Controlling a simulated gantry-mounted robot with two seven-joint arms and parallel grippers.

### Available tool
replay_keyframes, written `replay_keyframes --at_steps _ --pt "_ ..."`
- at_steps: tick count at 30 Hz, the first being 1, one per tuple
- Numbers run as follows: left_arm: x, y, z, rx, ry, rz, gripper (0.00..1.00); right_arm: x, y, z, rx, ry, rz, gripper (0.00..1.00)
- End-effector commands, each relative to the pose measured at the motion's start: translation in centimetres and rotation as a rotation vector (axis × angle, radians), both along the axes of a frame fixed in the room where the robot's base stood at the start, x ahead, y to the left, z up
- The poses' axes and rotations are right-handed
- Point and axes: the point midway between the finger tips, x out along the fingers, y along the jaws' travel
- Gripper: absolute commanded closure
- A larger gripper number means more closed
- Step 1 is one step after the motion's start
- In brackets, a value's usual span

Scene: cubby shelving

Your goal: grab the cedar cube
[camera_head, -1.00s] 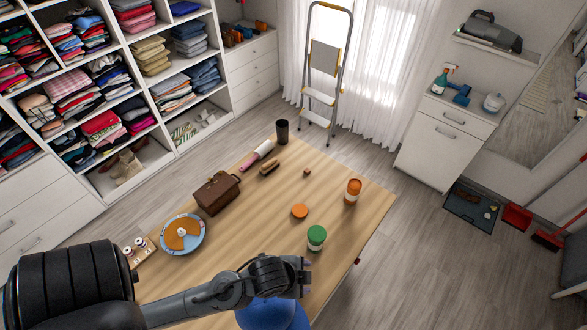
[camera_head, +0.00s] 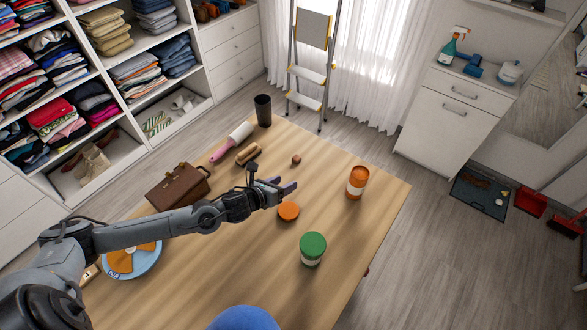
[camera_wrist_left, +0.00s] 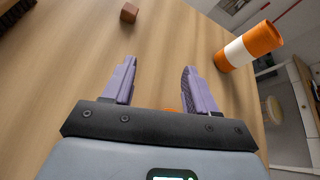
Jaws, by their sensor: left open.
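The cedar cube (camera_head: 296,159) is a small reddish-brown block on the wooden table, toward its far side. It also shows at the top of the left wrist view (camera_wrist_left: 129,13), ahead of the fingers and toward the left one. My left gripper (camera_head: 284,185) is open and empty, on the near side of the cube and apart from it. Its two purple fingers (camera_wrist_left: 160,82) are spread with nothing held between them. My right gripper is not in view.
An orange lid (camera_head: 288,211) lies close to my left gripper. An orange-and-white jar (camera_head: 357,182) and a green-lidded jar (camera_head: 312,247) stand to the right. A brush (camera_head: 249,153), brown case (camera_head: 180,187) and dark cup (camera_head: 263,110) lie beyond or left. Table around the cube is clear.

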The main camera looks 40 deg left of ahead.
Motion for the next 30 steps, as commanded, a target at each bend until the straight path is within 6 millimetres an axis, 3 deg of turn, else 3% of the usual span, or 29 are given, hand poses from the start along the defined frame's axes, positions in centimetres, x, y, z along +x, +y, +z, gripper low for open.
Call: replay_keyframes --at_steps 1,6,9,18,30 --pt "0.8 1.6 -1.4 0.073 -0.023 -0.030 0.43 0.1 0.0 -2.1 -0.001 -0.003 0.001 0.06" --pt "2.4 4.7 -1.5 0.239 -0.070 -0.102 0.43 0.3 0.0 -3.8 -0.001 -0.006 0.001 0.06" --pt "3.2 5.5 -1.5 0.280 -0.082 -0.118 0.43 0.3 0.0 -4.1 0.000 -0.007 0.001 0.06" --pt "6.9 5.6 -2.7 0.291 -0.086 -0.123 0.43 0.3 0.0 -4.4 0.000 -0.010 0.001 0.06" --pt "9.7 5.4 -3.5 0.288 -0.085 -0.124 0.43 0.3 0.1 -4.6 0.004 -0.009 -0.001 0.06"
